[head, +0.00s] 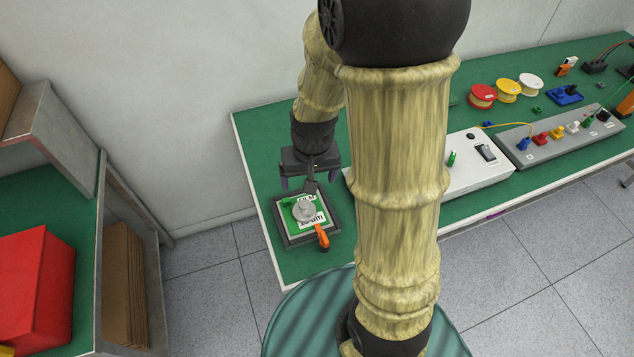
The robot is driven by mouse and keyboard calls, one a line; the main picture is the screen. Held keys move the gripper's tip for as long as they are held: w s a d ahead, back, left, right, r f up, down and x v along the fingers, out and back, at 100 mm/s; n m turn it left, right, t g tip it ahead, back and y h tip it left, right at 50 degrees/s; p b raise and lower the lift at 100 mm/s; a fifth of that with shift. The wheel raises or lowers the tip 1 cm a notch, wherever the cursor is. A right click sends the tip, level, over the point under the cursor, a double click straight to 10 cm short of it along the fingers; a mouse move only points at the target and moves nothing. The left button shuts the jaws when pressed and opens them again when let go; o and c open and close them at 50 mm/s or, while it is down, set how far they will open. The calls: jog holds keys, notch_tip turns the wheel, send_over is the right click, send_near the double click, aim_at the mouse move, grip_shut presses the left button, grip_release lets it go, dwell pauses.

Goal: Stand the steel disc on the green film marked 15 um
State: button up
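The steel disc (304,210) is a small grey round piece. It appears to rest on the green film (292,217), whose white label ends in "um"; its number is partly hidden by the disc. The film lies in a dark square tray (282,231) near the left end of the green table. My gripper (309,184) is above and behind the tray, with its two fingers spread apart, one at each side. The fingers look clear of the disc, and I see nothing between them except a thin dark part hanging down toward the disc.
An orange-handled clip (322,237) sits at the tray's front right corner. A white box (478,176) and a grey strip of coloured plugs (560,140) stand farther right. Three reels (507,90) lie behind. A shelf with a red box (38,285) is at left.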

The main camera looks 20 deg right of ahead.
jog(key=s+r+n+t, duration=0.1)
jog(key=s+r, duration=0.3)
jog(key=s, duration=0.1)
jog(key=shift+s, duration=0.15)
jog(key=shift+d, duration=0.1)
dwell(1.0)
